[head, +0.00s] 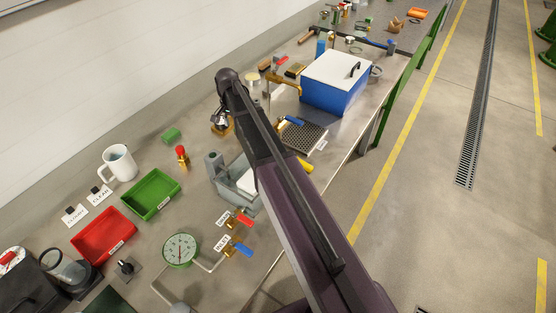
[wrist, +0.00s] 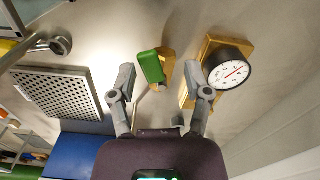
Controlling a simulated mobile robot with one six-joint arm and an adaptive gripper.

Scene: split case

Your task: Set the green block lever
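The green block lever (wrist: 152,67) shows in the wrist view as a green block-shaped handle beside a brass-coloured body (wrist: 168,66). My gripper (wrist: 158,78) is open, with its two fingers wide apart and nothing held between them. The green handle lies between and slightly beyond the fingertips, nearer the left finger in the picture; I cannot tell whether anything touches. In the head view my arm hides most of this spot, and I cannot make out the lever there.
A dial gauge on a brass-coloured block (wrist: 232,70) stands close to the right finger. A perforated plate (wrist: 58,97) lies to the left. The head view shows a blue box with white lid (head: 330,97), a green tray (head: 152,193) and a red tray (head: 104,236).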

